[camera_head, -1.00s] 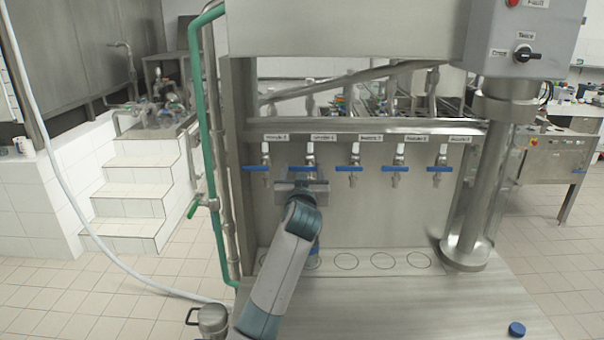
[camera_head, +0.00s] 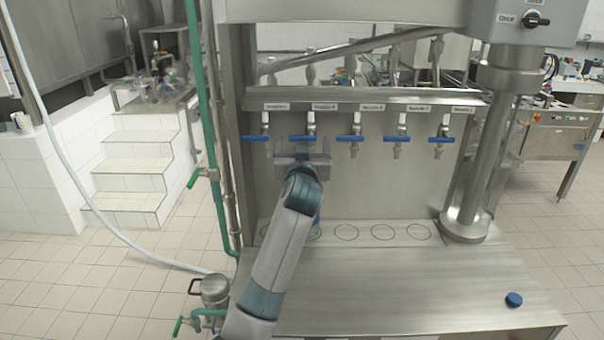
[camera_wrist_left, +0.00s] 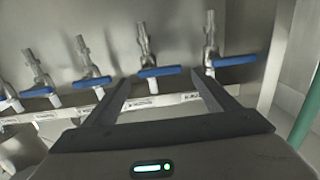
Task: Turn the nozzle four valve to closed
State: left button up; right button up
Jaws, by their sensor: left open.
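Several valves with blue lever handles sit in a row on the steel panel, all handles lying crosswise. The labels above them are too small to read, so I cannot tell which valve is nozzle four. My left gripper (camera_head: 303,150) is open just below and in front of the second valve from the left (camera_head: 312,138). In the left wrist view, which is upside down, that valve's blue handle (camera_wrist_left: 160,72) lies between and just beyond the two fingertips (camera_wrist_left: 162,79). The leftmost valve (camera_head: 256,138) shows beside it, just outside the right finger (camera_wrist_left: 236,60). My right gripper is out of view.
A steel counter (camera_head: 400,290) with a row of ring marks lies below the valves, with a blue cap (camera_head: 514,300) on its right. A thick steel column (camera_head: 485,150) stands at the right. A green pipe (camera_head: 212,150) runs down the left. The space before the right-hand valves is clear.

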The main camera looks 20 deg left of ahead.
pick_arm(q)
jog(key=b+v, duration=0.5)
jog(key=v, duration=1)
jog(key=shift+b, duration=0.35)
jog(key=shift+s, duration=0.1)
